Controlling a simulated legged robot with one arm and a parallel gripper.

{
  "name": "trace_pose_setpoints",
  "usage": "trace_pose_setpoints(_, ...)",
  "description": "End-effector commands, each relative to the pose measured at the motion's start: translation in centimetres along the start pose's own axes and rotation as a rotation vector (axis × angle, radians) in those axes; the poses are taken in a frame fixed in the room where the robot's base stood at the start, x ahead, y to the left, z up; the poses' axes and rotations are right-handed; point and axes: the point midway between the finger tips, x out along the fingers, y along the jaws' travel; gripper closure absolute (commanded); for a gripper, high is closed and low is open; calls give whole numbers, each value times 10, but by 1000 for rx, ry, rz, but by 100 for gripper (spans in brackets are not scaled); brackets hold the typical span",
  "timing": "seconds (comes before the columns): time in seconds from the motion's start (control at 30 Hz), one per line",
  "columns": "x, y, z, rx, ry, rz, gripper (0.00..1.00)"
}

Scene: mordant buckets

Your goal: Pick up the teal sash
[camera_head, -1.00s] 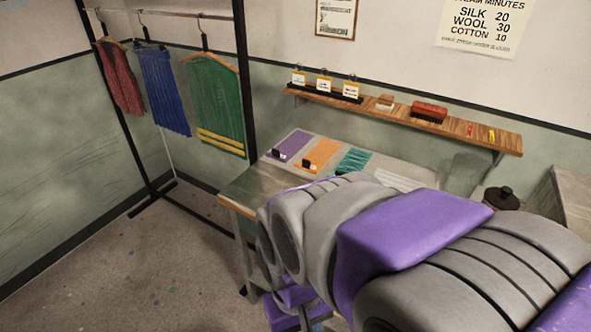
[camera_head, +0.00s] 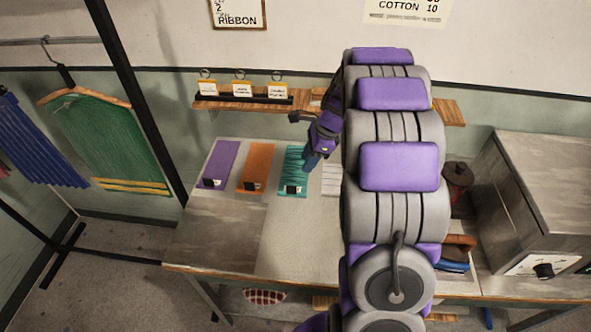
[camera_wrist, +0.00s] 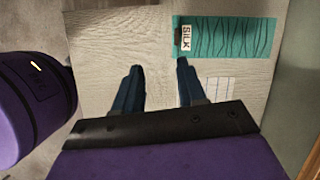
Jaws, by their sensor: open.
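The teal sash (camera_head: 293,168) lies flat on the table with dark wavy lines across it and a small dark tag clip at its near end. In the wrist view the teal sash (camera_wrist: 232,38) is at the upper right, with a label reading SILK at its left end. My gripper (camera_head: 311,165) is over the table, close to the right side of the sash in the head view. In the wrist view my gripper (camera_wrist: 158,68) has its two blue fingers apart with nothing between them. The right fingertip shows close to the sash's label end.
A purple cloth (camera_head: 222,160) and an orange cloth (camera_head: 257,165) lie left of the sash. A white lined sheet (camera_head: 331,180) lies right of it. A wooden shelf (camera_head: 215,105) hangs behind. A metal box (camera_head: 545,190) stands at the right. The table's front left is clear.

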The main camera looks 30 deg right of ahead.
Motion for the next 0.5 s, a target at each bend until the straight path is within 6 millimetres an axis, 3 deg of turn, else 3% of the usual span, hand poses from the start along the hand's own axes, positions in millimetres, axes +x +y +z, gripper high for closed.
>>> trace_pose_setpoints(0.1,2,-19,-15,103,-18,-18,60)
trace_pose_setpoints(0.27,9,-29,-24,157,-30,-30,60)
trace_pose_setpoints(0.5,54,-30,-24,159,-30,-24,60)
